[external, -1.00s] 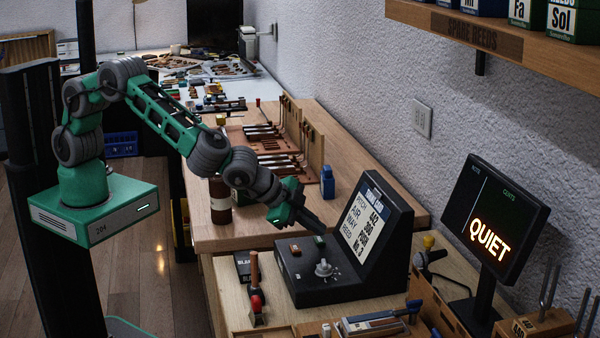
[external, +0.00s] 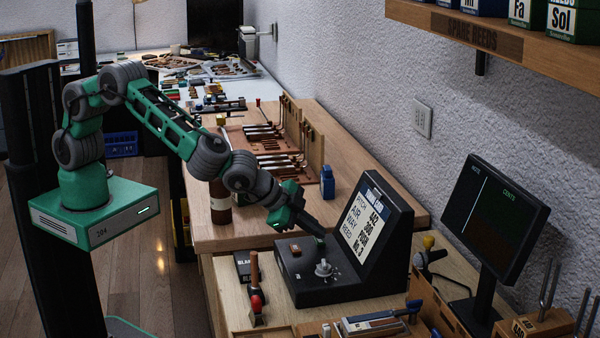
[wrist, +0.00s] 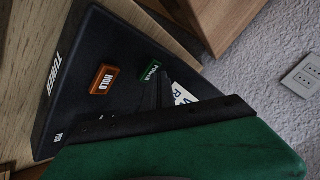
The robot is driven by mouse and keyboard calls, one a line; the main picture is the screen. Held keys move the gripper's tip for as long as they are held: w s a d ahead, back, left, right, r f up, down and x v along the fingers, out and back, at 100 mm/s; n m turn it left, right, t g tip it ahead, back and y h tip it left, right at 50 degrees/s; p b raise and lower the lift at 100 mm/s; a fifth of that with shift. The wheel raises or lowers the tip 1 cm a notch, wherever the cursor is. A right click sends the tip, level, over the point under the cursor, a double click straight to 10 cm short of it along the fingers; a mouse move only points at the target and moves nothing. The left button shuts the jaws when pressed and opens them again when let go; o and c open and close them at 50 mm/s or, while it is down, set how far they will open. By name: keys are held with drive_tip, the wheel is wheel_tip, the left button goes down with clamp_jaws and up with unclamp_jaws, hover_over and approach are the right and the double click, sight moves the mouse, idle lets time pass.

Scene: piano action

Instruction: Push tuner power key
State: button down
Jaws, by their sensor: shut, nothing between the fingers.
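The tuner is a black console (external: 300,285) with a tilted screen panel that reads pitch, air, way and reed lines. Its green power key (wrist: 150,70) shows in the wrist view, next to the orange HOLD key (wrist: 104,79). My gripper (external: 320,235) is shut and empty, pointing down at the green key, with its tip at or on the key. The fingers (wrist: 158,82) cover part of the key's right side in the wrist view. In the external view the fingertips mostly hide the green key. I cannot tell how far the key is pressed.
A silver knob (external: 324,268) stands on the console in front of the keys. A separate display (external: 495,225) at the right is dark except for faint labels and a thin line. A blue bottle (external: 327,182) stands behind.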

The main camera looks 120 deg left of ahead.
sight(315, 240)
drive_tip(key=shift+r, duration=0.45)
wheel_tip(315, 240, up, 6)
drive_tip(key=p, duration=0.2)
drive_tip(key=shift+p, duration=0.4)
